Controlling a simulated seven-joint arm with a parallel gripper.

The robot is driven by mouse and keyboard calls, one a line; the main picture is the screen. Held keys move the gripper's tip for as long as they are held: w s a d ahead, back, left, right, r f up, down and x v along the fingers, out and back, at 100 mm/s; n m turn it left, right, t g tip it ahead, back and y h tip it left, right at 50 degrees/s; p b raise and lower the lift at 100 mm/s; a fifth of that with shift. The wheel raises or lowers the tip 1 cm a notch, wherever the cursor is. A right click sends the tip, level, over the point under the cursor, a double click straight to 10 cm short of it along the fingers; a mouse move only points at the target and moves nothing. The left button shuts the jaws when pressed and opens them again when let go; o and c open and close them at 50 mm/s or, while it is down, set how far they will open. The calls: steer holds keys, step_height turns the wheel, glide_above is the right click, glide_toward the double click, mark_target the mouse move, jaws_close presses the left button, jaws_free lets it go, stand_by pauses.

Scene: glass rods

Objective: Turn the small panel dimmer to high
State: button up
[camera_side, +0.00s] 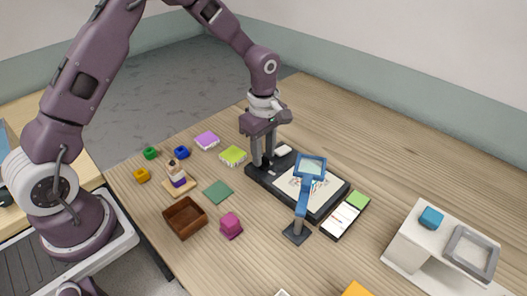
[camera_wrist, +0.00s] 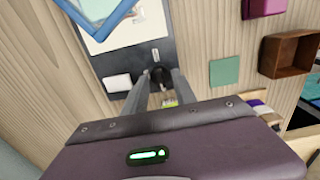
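The black light panel (camera_side: 325,207) lies on the table under a paper drawing (camera_side: 299,189). In the wrist view the panel (camera_wrist: 176,50) shows the dimmer, a small dark round knob (camera_wrist: 159,73), near its end beside a white block (camera_wrist: 118,83). My gripper (camera_side: 262,165) points down over this end of the panel. In the wrist view my gripper's fingers (camera_wrist: 160,78) stand apart, one on each side of the knob. I cannot tell whether they touch it. The knob's setting cannot be read. In the side view the fingers mostly hide the knob.
A blue magnifier stand (camera_side: 302,205) rises at the panel's front edge, its head over the panel. A phone-like device (camera_side: 345,218) lies to the right. A lime block (camera_side: 232,155), green square (camera_side: 218,192), brown tray (camera_side: 185,218) and magenta block (camera_side: 231,226) lie to the left and front.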

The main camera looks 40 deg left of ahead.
jaws_close()
